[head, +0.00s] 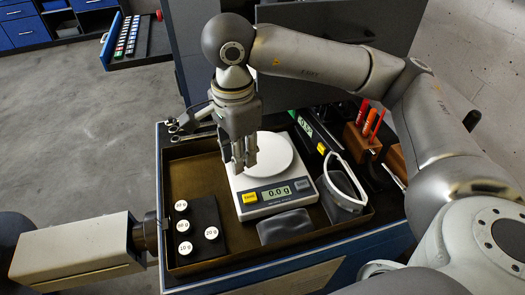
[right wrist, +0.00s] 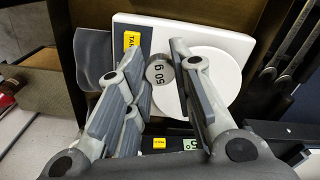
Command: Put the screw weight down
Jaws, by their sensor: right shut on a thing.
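My right gripper (head: 243,160) is over the left part of the white scale (head: 235,186), beside its round plate (head: 276,153). In the right wrist view its fingers are shut on a small round metal weight (right wrist: 160,72) marked 50 g, seen against the scale and the plate's edge. In the head view the fingers hide most of the weight. The scale display (head: 279,192) reads 0.0 g. Whether the weight touches the scale cannot be told. My left gripper is not in view.
Several weights stand on a dark block (head: 205,214) in the brown tray (head: 186,170), left of the scale. Screwdrivers (head: 370,121) stand behind on the right. A beige box-shaped unit (head: 75,248) is at left.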

